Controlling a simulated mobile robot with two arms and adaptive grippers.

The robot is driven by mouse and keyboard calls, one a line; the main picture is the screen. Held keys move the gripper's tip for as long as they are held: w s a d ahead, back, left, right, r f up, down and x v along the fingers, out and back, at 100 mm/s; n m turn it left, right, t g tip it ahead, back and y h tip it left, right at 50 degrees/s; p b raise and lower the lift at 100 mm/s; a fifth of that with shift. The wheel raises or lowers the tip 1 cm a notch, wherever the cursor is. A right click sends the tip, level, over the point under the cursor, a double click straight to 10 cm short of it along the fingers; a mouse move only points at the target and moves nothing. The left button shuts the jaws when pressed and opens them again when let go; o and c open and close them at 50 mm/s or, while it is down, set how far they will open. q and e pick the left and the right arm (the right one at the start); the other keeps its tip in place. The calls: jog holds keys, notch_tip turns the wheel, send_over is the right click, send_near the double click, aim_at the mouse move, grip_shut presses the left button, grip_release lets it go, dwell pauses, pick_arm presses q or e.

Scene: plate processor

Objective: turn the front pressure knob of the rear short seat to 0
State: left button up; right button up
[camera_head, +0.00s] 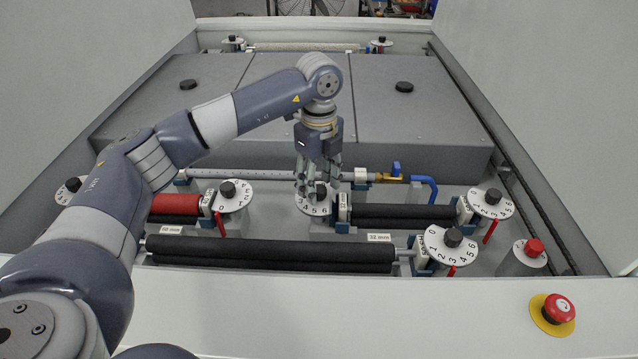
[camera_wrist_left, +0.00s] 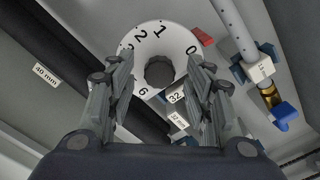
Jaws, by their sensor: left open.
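The round white dial with a dark knob (camera_wrist_left: 160,72) at the left end of the rear short black roller lies under my left gripper. In the wrist view the dial (camera_wrist_left: 144,42) shows 0, 1, 2 and 6, and a red tab (camera_wrist_left: 203,37) shows by its edge near the 0. In the head view the same dial (camera_head: 308,208) is partly hidden by the fingers. My left gripper (camera_head: 318,190) points down, open, with one finger on each side of the knob in the wrist view. I cannot tell if they touch it. My right gripper is not in view.
More dials stand at the right end of the short roller (camera_head: 410,212), by the long front roller (camera_head: 453,240) and by the red roller (camera_head: 180,204). A blue-handled valve (camera_head: 396,168) on a pipe is close behind. A red emergency button (camera_head: 558,307) is on the front edge.

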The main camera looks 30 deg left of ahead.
aim_at(319, 189)
pick_arm(q)
notch_tip(319, 189, up, 11)
dwell(0.3)
jog(key=shift+s, duration=0.1)
dwell(0.4)
